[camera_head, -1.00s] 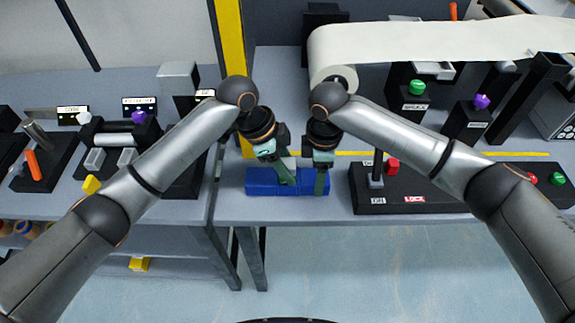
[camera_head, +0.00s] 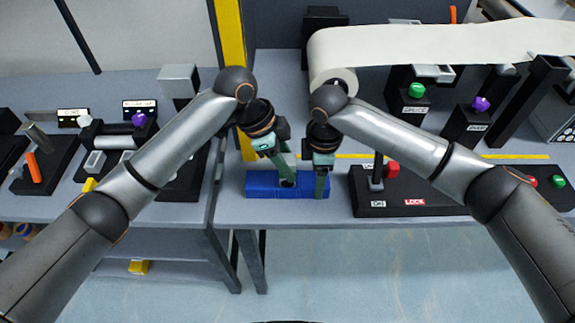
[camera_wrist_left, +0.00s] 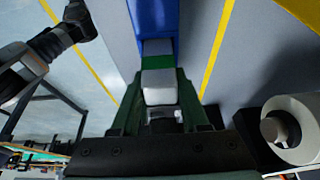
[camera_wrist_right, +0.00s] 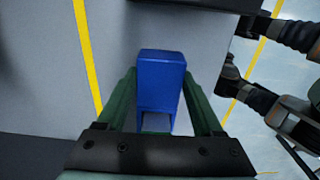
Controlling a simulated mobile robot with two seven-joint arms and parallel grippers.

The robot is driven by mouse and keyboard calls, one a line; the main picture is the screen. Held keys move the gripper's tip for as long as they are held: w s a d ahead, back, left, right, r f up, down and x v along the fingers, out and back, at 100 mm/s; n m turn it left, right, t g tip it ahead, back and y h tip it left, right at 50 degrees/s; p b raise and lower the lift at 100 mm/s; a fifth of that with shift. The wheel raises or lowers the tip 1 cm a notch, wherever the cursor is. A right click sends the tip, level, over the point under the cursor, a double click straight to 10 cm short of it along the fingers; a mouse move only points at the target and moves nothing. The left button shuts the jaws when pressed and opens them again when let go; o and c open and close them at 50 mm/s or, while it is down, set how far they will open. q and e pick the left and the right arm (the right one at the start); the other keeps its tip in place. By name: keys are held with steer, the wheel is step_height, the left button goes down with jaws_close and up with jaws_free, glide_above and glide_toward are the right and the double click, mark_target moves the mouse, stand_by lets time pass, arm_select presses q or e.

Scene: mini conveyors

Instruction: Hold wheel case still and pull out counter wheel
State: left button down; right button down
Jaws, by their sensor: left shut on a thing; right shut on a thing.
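The blue wheel case (camera_head: 262,186) lies on the table in the head view; a dark patch shows on it just below my left fingertips. My right gripper (camera_head: 321,184) is shut on the case's right end, and its fingers flank the blue case (camera_wrist_right: 161,75) in the right wrist view. My left gripper (camera_head: 287,172) is over the middle of the case. In the left wrist view it is shut on a pale grey block (camera_wrist_left: 158,87), which I take to be the counter wheel; the blue case (camera_wrist_left: 155,18) lies beyond it. I cannot tell how far the wheel is out.
A black control box (camera_head: 425,202) stands right of the case. A large white roll (camera_head: 333,80) is behind my right wrist. A yellow post (camera_head: 230,40) rises behind my left wrist. The left table carries several devices. The table's front edge is close to the case.

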arm_select(q)
steer(key=shift+r, duration=2)
arm_select(e)
steer(key=shift+s+f, duration=0.2)
steer(key=shift+f, duration=0.1)
steer(key=shift+c, duration=2)
jaws_free()
steer(key=o, duration=0.4)
steer(key=shift+w+r, duration=0.15)
steer(key=shift+r, duration=0.15)
step_height(320, 180, up, 12)
